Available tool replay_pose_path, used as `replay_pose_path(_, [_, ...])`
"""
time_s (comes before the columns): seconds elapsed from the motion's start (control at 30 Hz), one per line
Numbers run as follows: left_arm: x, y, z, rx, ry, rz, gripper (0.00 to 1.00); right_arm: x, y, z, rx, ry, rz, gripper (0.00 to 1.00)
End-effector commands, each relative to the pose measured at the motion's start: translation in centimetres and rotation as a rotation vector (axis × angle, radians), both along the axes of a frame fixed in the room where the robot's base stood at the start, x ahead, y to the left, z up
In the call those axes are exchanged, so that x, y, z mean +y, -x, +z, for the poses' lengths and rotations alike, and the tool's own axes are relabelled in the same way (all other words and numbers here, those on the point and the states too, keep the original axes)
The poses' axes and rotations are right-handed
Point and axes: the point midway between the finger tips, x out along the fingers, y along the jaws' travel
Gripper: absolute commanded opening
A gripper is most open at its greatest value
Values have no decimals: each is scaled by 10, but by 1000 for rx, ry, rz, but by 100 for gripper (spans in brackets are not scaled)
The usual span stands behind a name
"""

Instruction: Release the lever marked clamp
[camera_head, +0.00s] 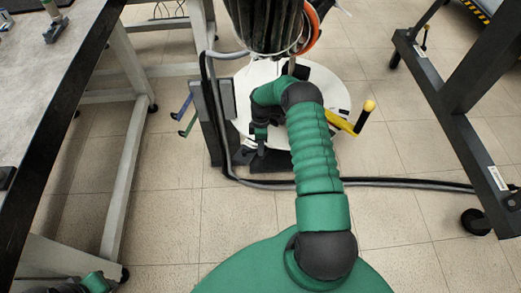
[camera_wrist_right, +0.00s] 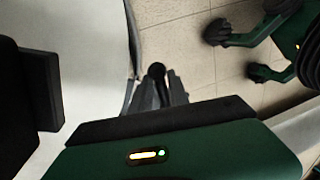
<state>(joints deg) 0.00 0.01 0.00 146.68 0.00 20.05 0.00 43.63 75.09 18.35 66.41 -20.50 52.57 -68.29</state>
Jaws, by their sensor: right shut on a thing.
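My right arm reaches forward to a white round disc (camera_head: 335,92) on the floor. My right gripper (camera_head: 261,148) points down at the disc's near left edge. In the wrist view the right gripper (camera_wrist_right: 157,92) is shut on a dark lever with a round knob (camera_wrist_right: 156,70). The knob sticks out past the fingertips. A yellow lever (camera_head: 345,123) stands out at the disc's right. No clamp marking is readable. My left gripper is not clearly seen.
A dark upright box (camera_head: 214,108) stands left of the disc. Black cables (camera_head: 400,182) run across the floor to the right. A table (camera_head: 60,70) is at left, a dark wheeled frame (camera_head: 455,110) at right. A dark ribbed column (camera_head: 265,25) hangs above the disc.

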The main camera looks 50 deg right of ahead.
Motion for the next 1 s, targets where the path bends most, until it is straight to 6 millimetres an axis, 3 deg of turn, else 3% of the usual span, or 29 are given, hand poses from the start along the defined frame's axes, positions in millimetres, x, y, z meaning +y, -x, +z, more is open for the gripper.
replay_pose_path(0.5, [0, 0, -2, 0, 0, 0, 36, -7, 1, 0, 2, 11, 23, 0])
replay_pose_path(0.53, [0, 0, -2, 0, 0, 0, 36, -7, 1, 0, 2, 11, 23, 22])
replay_pose_path(0.67, [0, 0, -2, 0, 0, 0, 36, -6, 0, 1, 1, 10, 23, 39])
replay_pose_path(1.0, [0, 0, 1, 0, 0, 0, 36, -4, -1, 5, 0, 6, 23, 40])
